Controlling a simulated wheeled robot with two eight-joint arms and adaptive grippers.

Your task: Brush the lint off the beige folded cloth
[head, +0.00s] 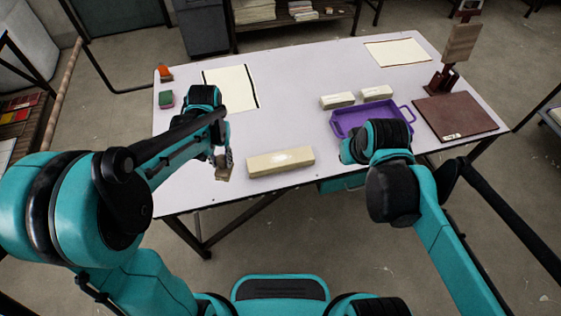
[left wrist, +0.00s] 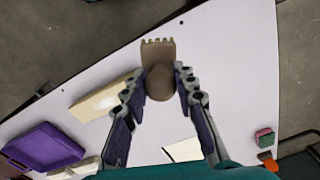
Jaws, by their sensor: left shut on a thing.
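The beige folded cloth (head: 281,162) is a long block near the table's front edge, with a pale patch on top that may be lint. It also shows in the left wrist view (left wrist: 104,98). My left gripper (head: 226,157) is just left of the cloth and shut on a brown brush (head: 222,173). In the left wrist view the brush (left wrist: 158,52) has a round handle between the fingers and a toothed end pointing away. The brush is apart from the cloth. My right arm reaches over the table by the purple tray; its fingers are hidden.
The purple tray (head: 338,127) stands right of centre, with two small cream blocks (head: 337,100) behind it. A brown board (head: 455,123) with a stand lies at the right. A green-red sponge (head: 166,98) and an orange item (head: 164,73) are at the left edge.

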